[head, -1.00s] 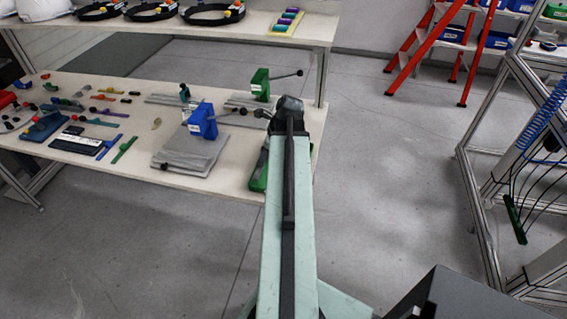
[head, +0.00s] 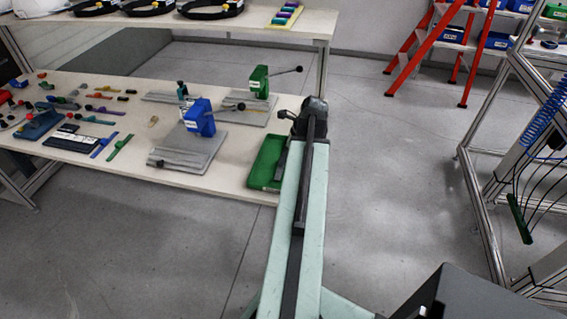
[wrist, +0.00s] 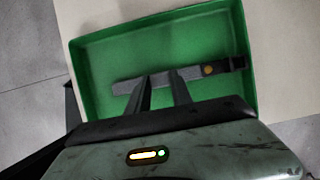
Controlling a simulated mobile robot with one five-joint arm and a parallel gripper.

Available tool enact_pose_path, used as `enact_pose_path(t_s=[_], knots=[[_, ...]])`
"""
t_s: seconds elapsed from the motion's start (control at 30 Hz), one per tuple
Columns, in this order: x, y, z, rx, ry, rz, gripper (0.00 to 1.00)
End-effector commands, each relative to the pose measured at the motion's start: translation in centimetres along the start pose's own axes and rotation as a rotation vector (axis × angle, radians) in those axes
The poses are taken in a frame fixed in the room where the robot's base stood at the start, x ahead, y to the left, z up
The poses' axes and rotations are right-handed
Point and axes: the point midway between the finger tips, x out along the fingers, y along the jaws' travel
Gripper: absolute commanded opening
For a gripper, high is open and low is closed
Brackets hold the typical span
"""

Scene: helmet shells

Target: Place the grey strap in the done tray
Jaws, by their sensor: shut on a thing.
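The green tray (head: 264,163) lies at the right front corner of the table. It fills much of the wrist view (wrist: 88,92). The grey strap (wrist: 190,75) lies across the tray's inside in that view, with a black buckle at its right end and an orange dot beside it. My gripper (wrist: 164,80) is shut on the strap near its middle, within the tray's outline. I cannot tell whether the strap touches the tray floor. In the head view my arm hides most of the gripper, and the strap cannot be made out.
A blue fixture (head: 199,117) on a grey plate stands left of the tray, and a green fixture (head: 259,80) stands behind it. Several small coloured parts lie on the table's left. A shelf (head: 300,27) overhangs the back.

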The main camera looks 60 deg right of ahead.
Motion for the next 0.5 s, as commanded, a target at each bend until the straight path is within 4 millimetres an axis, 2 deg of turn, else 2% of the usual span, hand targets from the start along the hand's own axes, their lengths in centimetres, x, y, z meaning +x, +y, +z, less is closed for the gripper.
enact_pose_path(t_s=[0.37, 0.4, 0.47, 0.5], knots=[[0.59, 0.02, -0.18, -0.001, 0.0, 0.0, 0.0], [0.46, 0.02, -0.12, -0.001, 0.0, 0.0, 0.35], [0.42, 0.02, -0.1, -0.001, 0.0, 0.0, 0.48], [0.42, 0.02, -0.1, -0.001, 0.0, 0.0, 0.48]])
